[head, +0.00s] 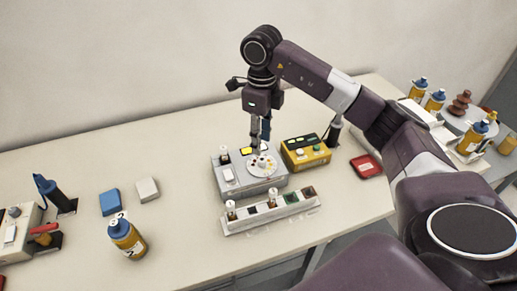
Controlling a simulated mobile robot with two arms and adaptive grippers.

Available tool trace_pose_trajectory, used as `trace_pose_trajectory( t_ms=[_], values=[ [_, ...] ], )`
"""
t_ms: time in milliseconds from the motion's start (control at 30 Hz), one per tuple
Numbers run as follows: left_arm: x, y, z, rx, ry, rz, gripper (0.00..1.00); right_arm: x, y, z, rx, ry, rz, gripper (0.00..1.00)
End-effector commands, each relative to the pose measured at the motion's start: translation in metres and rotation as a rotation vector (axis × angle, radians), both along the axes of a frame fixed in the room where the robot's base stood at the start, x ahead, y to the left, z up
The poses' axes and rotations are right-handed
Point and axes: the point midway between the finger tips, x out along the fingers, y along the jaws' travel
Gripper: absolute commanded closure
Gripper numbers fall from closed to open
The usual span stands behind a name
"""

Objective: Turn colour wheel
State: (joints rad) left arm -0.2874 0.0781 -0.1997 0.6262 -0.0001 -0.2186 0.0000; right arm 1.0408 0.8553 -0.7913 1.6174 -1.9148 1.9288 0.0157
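The colour wheel is a pale round disc (263,166) with coloured spots around it, on top of a grey box-shaped device (229,184) near the middle of the table. My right gripper (261,148) points straight down over the wheel, with its fingertips at or just above the disc. The fingers look close together, but I cannot tell whether they are shut on a knob or touching the disc. The device also has a white block and a small vial on its left side, and a yellow display behind. My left gripper is not in view.
A white rack (271,212) with vials stands in front of the device. A yellow instrument (306,152) and a red tray (366,166) are to the right. A blue-capped bottle (127,237), a blue block (110,202) and a white block (146,190) are at left.

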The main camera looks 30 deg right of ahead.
Motion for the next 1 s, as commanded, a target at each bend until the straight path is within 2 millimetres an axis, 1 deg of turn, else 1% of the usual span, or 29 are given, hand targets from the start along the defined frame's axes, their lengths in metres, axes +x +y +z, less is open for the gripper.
trace_pose_trajectory(
  t_ms=[33, 200, 333, 467, 633, 733, 767, 1000],
  values=[
    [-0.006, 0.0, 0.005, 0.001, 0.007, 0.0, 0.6, -0.002, 0.0, -0.007, -0.001, 0.005, 0.0, 0.65],
    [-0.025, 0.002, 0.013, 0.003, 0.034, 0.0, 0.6, -0.002, 0.0, -0.034, 0.0, 0.005, 0.0, 0.65],
    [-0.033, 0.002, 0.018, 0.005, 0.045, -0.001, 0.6, -0.002, 0.0, -0.052, 0.0, 0.004, 0.0, 0.65],
    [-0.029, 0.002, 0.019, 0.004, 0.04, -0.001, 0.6, -0.001, 0.0, -0.061, -0.001, 0.001, 0.0, 0.65],
    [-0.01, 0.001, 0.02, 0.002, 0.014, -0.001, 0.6, -0.001, 0.0, -0.065, 0.0, 0.0, 0.001, 0.65],
    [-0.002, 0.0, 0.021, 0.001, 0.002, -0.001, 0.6, -0.001, 0.0, -0.065, 0.0, 0.0, 0.001, 0.65],
    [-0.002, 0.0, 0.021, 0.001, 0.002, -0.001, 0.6, -0.001, 0.0, -0.065, 0.0, 0.0, 0.001, 0.66],
    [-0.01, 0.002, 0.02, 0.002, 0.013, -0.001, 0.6, -0.001, 0.0, -0.064, 0.0, 0.0, 0.001, 0.93]
  ],
)
